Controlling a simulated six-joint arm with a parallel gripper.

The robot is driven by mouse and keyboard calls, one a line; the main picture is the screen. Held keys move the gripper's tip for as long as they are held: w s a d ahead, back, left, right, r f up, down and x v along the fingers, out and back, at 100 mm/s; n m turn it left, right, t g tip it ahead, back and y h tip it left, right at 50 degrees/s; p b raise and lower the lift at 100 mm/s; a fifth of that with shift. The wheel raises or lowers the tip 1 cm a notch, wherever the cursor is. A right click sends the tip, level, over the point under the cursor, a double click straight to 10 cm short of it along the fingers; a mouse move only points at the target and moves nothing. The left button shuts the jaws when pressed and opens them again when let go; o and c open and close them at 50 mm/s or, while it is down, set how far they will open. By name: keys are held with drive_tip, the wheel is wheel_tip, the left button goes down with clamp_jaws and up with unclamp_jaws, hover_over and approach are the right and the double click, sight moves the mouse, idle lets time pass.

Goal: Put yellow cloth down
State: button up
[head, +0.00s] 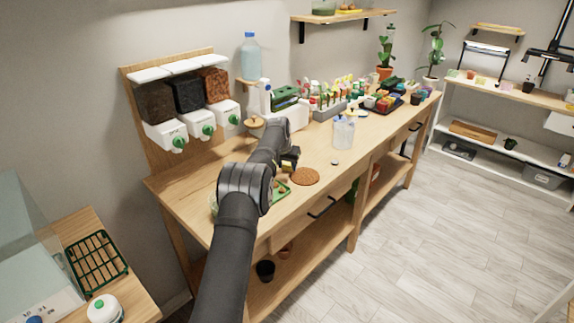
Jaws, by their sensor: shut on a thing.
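My gripper (291,158) is over the near left part of the wooden workbench (330,172), partly hidden behind my own arm. It is shut on the yellow cloth (287,167), of which only a small yellow patch shows at the fingertips. The cloth is close above the bench top; I cannot tell whether it touches it. A round brown cork mat (305,176) lies just right of and nearer than the cloth. A green tray (282,190) is partly hidden behind my arm.
A clear container (344,133) stands mid-bench, with a small white round thing (335,162) before it. Dispensers (190,120) hang at the left. Bottles and a grey rack (330,110) line the back. The bench front right of the mat is bare.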

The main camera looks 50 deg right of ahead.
drive_tip(key=shift+f, duration=0.3)
drive_tip(key=o, duration=1)
drive_tip(key=shift+r, duration=0.35)
drive_tip(key=v, duration=1.2)
drive_tip(key=shift+s+a, duration=0.1)
drive_tip(key=shift+f, duration=0.2)
